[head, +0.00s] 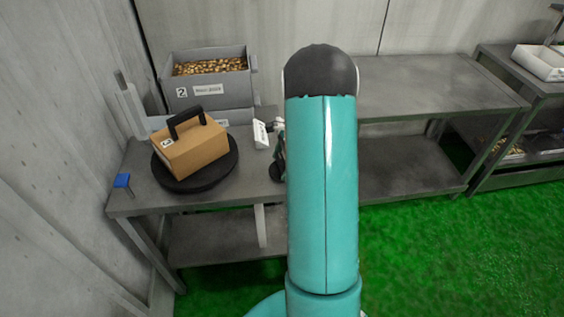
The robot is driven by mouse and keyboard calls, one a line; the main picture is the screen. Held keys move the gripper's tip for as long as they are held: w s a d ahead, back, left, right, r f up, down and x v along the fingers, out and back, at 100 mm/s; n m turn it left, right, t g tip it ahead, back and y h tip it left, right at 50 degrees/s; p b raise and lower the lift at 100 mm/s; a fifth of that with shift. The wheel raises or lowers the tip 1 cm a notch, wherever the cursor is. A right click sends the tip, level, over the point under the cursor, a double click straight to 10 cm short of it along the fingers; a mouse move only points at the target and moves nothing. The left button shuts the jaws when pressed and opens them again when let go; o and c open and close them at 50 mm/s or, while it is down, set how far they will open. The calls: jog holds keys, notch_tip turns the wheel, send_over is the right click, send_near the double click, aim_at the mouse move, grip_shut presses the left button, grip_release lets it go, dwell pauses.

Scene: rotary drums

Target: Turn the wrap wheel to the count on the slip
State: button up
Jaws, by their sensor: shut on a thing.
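The wrap wheel (229,169) is a round black turntable on the left part of the grey workbench. A brown cardboard box (198,153) with a black handle on top sits on it, with a small white label on its side. To the right of the wheel, a white slip-like piece (261,135) with small dark marks stands tilted; its count is too small to read. My gripper (277,127) shows only partly at the left edge of my teal arm. It seems shut on this white piece, apart from the wheel and box. My arm hides most of the gripper.
A grey bin (208,88) of brass-coloured pieces, labelled 2, stands behind the wheel. The right bench top (430,84) is clear. Walls close in at left and back.

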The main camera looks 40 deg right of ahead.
jog(key=n, duration=0.2)
jog(key=n+g, duration=0.1)
jog(key=n, duration=0.1)
jog(key=shift+d+g, duration=0.1)
jog(key=shift+g, duration=0.2)
jog(key=n+g, duration=0.1)
jog(key=n, duration=0.4)
jog(key=shift+g, duration=0.4)
jog(key=n, duration=0.2)
jog(key=n+g+h, duration=0.1)
jog(key=n, duration=0.1)
jog(key=shift+n+g, duration=0.3)
jog(key=n+h, duration=0.1)
jog(key=n, duration=0.2)
jog(key=shift+n+g, duration=0.3)
jog(key=shift+g, duration=0.1)
jog(key=n, duration=0.2)
jog(key=n+h, duration=0.1)
jog(key=n, duration=0.1)
jog(key=shift+n+g+h, duration=0.3)
jog(key=shift+g, duration=0.1)
jog(key=n+h, duration=0.1)
jog(key=n, duration=0.3)
jog(key=shift+h, duration=0.4)
jog(key=n, duration=0.2)
jog(key=n+t+h, duration=0.1)
jog(key=n, duration=0.2)
jog(key=shift+h, duration=0.3)
jog(key=shift+n+t+h, duration=0.5)
jog(key=shift+n, duration=1.3)
